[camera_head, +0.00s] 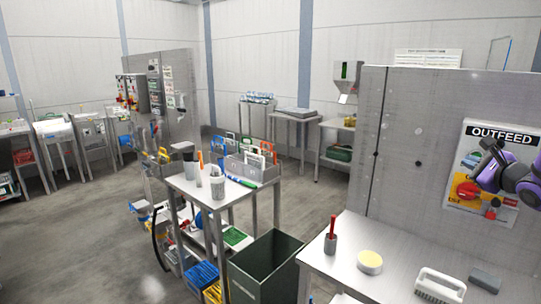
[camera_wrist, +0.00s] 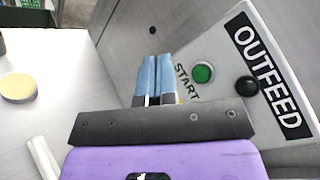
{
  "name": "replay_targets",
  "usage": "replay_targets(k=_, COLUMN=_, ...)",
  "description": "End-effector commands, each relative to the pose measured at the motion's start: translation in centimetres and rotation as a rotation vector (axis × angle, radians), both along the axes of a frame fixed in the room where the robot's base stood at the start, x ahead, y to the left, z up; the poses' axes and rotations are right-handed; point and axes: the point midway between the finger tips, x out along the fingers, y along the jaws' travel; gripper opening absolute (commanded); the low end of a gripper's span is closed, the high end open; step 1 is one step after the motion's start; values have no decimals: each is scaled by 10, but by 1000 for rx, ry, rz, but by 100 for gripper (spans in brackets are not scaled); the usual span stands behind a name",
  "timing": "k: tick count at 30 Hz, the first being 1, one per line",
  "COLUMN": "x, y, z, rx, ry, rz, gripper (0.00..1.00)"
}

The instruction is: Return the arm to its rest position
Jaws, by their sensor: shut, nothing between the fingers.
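My gripper (camera_wrist: 153,80) is shut and empty, its two blue-grey fingertips together in the wrist view. It is held in front of the OUTFEED panel (camera_wrist: 268,60), near the green START button (camera_wrist: 203,73) and a black button (camera_wrist: 246,86). I cannot tell whether the fingertips touch the panel. In the head view my purple arm (camera_head: 512,172) reaches in at the right edge and covers part of the OUTFEED panel (camera_head: 460,205). The fingertips are too small to make out there.
A steel table below the panel holds a yellow-topped round tub (camera_head: 369,262), a red-handled tool in a grey cup (camera_head: 331,240), a white brush (camera_head: 440,285) and a grey block (camera_head: 485,281). A dark green bin (camera_head: 265,267) stands left of it. Open floor lies farther left.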

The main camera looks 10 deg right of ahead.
Motion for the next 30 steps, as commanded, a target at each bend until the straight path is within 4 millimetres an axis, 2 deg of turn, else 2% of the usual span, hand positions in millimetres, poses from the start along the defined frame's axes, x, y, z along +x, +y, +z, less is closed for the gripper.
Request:
replay_targets(k=5, x=8, y=87, z=26, rx=-123, ry=60, rz=259, gripper=0)
replay_targets(k=6, x=6, y=113, z=31, rx=-164, ry=82, rz=337, gripper=0)
replay_targets(k=8, x=-1, y=152, z=37, rx=-235, ry=118, rz=456, gripper=0)
replay_targets(k=9, x=-7, y=176, z=41, rx=-284, ry=143, rz=531, gripper=0)
replay_targets(k=12, x=-29, y=230, z=46, rx=-416, ry=204, rz=710, gripper=0)
replay_targets(k=15, x=-57, y=273, z=47, rx=-564, ry=265, rz=871, gripper=0)
replay_targets(k=18, x=-89, y=306, z=47, rx=-726, ry=322, rz=1013, gripper=0)
replay_targets(k=21, x=-122, y=328, z=45, rx=-903, ry=377, rz=1132, gripper=0)
replay_targets(k=25, x=-163, y=342, z=43, rx=-1152, ry=439, rz=1251, gripper=0)
replay_targets(k=30, x=-208, y=341, z=45, rx=-1497, ry=501, rz=1332, gripper=0)
